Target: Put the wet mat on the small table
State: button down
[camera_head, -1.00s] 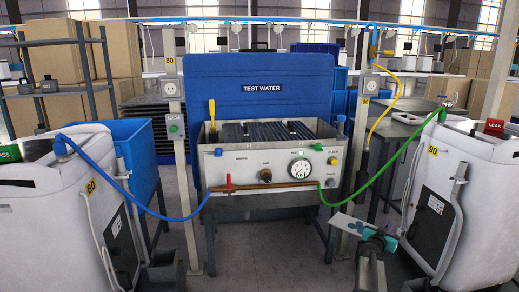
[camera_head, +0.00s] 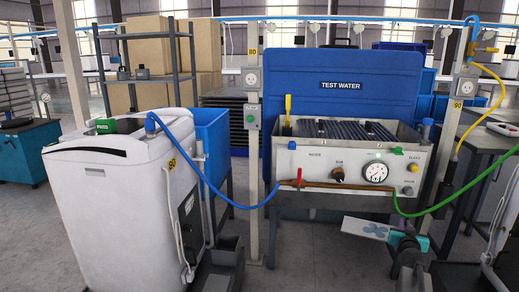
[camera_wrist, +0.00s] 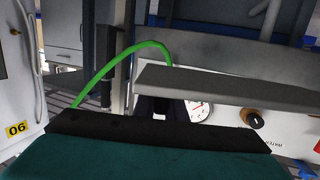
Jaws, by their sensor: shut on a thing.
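In the wrist view, a grey slab (camera_wrist: 235,88), probably the mat seen edge-on, lies beyond the dark gripper edge (camera_wrist: 160,131); the grip itself is hidden there. I cannot tell which is the small table.
A white machine (camera_head: 120,205) with a green PASS block (camera_head: 120,125) stands at left. The water test bench (camera_head: 345,160) is ahead, with a blue hose (camera_head: 240,207) and a green hose (camera_head: 460,192). Bare floor (camera_head: 35,235) shows at lower left.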

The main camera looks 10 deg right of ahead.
aim_at(367, 228)
jog(key=w+a+n+y, duration=0.1)
jog(key=a+y, duration=0.1)
jog(key=a, duration=0.2)
jog(key=w+a+r+n+t+y+b, duration=0.1)
jog(key=a+n+y, duration=0.1)
jog(key=a, duration=0.3)
jog(key=w+a+n+t+y, duration=0.1)
jog(key=a, duration=0.4)
jog(key=shift+w+a+r+y, duration=0.1)
jog(key=shift+w+r+y, duration=0.05)
jog(key=shift+r+y, duration=0.25)
jog(key=s+a+r+n+g+y+b, duration=0.15)
jog(key=a+n+y, duration=0.3)
jog(key=a, duration=0.45)
jog(key=s+a+r+n+y, duration=0.1)
jog(key=s+a+n+y, duration=0.15)
jog(key=a+y, duration=0.45)
jog(key=s+a+r+n+g+y, duration=0.1)
jog(key=s+a+n+g+y, duration=0.3)
jog(key=s+a, duration=0.5)
jog(key=a+n+g, duration=0.1)
jog(key=a+n, duration=0.1)
jog(key=a, duration=0.1)
jog(key=shift+a, duration=0.2)
jog(key=shift+a, duration=0.1)
jog(key=a+p, duration=0.1)
jog(key=a, duration=0.6)
notch_tip(367, 228, up, 24)
jog(key=p, duration=3.1)
